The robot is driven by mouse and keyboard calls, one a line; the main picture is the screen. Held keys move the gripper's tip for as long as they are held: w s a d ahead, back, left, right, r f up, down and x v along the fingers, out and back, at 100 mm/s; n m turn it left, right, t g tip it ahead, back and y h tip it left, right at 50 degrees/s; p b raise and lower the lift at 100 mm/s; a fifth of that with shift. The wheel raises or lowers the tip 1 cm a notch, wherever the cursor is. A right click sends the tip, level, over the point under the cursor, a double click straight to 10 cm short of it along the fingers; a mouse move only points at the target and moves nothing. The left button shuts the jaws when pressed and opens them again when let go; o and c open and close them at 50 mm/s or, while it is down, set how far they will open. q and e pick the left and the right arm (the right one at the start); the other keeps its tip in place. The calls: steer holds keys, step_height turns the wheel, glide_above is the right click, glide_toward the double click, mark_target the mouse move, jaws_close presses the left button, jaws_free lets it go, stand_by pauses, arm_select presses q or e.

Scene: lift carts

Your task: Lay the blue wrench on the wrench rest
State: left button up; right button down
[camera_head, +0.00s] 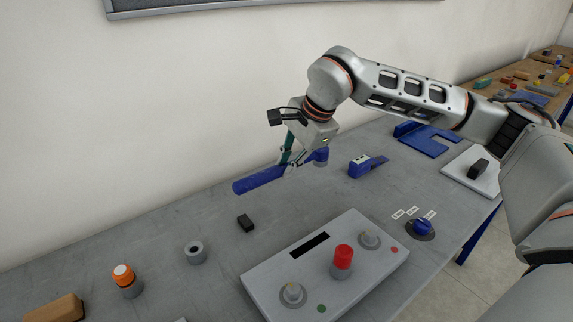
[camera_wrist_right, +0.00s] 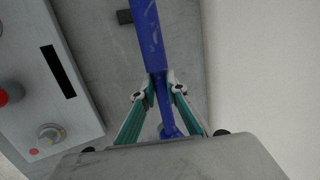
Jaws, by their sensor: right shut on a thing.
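The blue wrench (camera_head: 258,180) is a long blue bar held above the grey table, close to the wall. My right gripper (camera_head: 291,163) is shut on it around the middle of its length. In the right wrist view the wrench (camera_wrist_right: 148,35) runs up the picture between the fingertips (camera_wrist_right: 162,90), with its lower end between the fingers. A blue U-shaped plate (camera_head: 428,142) lies at the table's back right. A smaller blue block with a pale face (camera_head: 362,166) stands nearer. I cannot tell which, if either, is the wrench rest. My left gripper is out of view.
A grey control box (camera_head: 275,262) with a red button (camera_head: 343,256) and knobs fills the front middle. A small black block (camera_head: 245,223), a grey ring (camera_head: 194,252) and an orange-topped knob (camera_head: 124,275) stand left. A blue knob (camera_head: 422,228) is right.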

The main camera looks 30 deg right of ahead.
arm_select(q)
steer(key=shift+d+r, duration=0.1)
arm_select(e)
steer(key=shift+r, duration=0.1)
steer(key=shift+r+p, duration=0.15)
steer(key=shift+p, duration=0.25)
step_height(320, 180, down, 5)
steer(key=shift+r+b, duration=0.2)
steer(key=shift+b, duration=0.75)
steer(key=shift+f, duration=0.4)
step_height(320, 180, down, 2)
steer(key=shift+f+b, duration=0.1)
steer(key=shift+b, duration=0.35)
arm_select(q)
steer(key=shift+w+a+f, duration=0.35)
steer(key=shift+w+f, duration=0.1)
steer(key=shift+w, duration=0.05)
arm_select(e)
steer(key=shift+f, duration=0.25)
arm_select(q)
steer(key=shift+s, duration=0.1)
